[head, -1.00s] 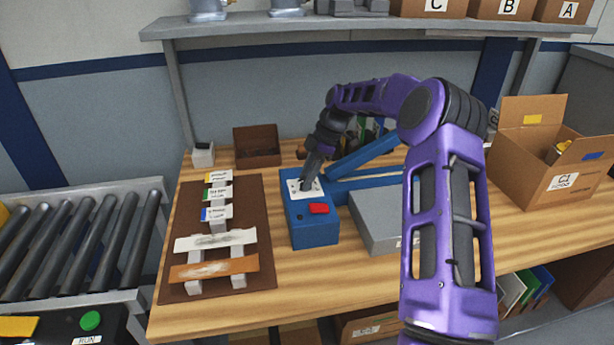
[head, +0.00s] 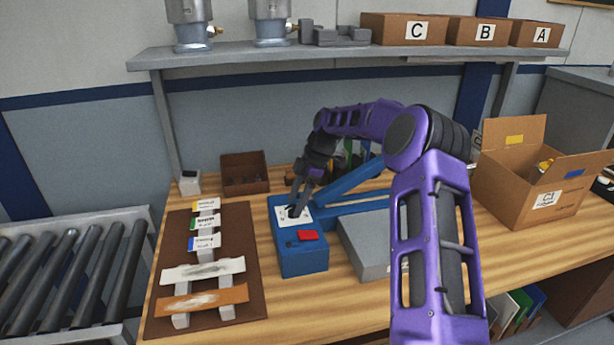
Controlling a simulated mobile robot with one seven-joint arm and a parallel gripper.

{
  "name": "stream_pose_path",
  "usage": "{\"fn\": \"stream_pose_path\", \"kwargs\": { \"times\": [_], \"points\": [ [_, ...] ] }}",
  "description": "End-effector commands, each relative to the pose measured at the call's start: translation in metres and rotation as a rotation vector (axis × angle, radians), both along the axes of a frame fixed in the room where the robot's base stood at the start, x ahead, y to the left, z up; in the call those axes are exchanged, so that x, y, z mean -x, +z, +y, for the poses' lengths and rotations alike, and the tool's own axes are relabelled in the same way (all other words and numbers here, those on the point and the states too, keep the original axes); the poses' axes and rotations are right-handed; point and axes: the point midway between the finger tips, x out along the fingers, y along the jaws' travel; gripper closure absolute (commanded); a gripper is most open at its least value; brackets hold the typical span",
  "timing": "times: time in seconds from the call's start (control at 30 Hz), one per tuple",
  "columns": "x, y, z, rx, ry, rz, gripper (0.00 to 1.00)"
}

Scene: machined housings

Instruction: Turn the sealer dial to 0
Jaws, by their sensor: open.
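The sealer is a blue box (head: 302,262) on the wooden bench, with a red switch (head: 307,235) and a blue arm (head: 352,180) reaching to the right. On its top is a white dial plate (head: 281,214) with small dark marks. The dark dial (head: 294,212) sits on that plate, mostly hidden by my fingers, so its setting cannot be read. My gripper (head: 296,204) is open, pointing down at the dial from behind, its fingertips at or just above the knob. I cannot tell whether they touch it.
A brown mat (head: 246,292) with labelled strips lies left of the sealer. A grey block (head: 368,255) stands close on its right. An open carton (head: 530,185) is further right. A brown bin (head: 244,172) stands behind. A shelf (head: 350,52) runs above.

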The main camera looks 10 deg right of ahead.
Motion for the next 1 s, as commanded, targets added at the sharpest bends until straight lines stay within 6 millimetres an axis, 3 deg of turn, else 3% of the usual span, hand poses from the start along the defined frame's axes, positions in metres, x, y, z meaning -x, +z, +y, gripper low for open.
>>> {"fn": "stream_pose_path", "kwargs": {
  "times": [0.6, 0.8, 1.0],
  "points": [
    [-0.002, 0.129, -0.054, 0.0, -0.002, -0.002, 0.25],
    [-0.001, 0.146, -0.061, 0.0, 0.0, -0.001, 0.25],
    [-0.001, 0.15, -0.062, 0.0, 0.0, 0.001, 0.25]
  ]
}}
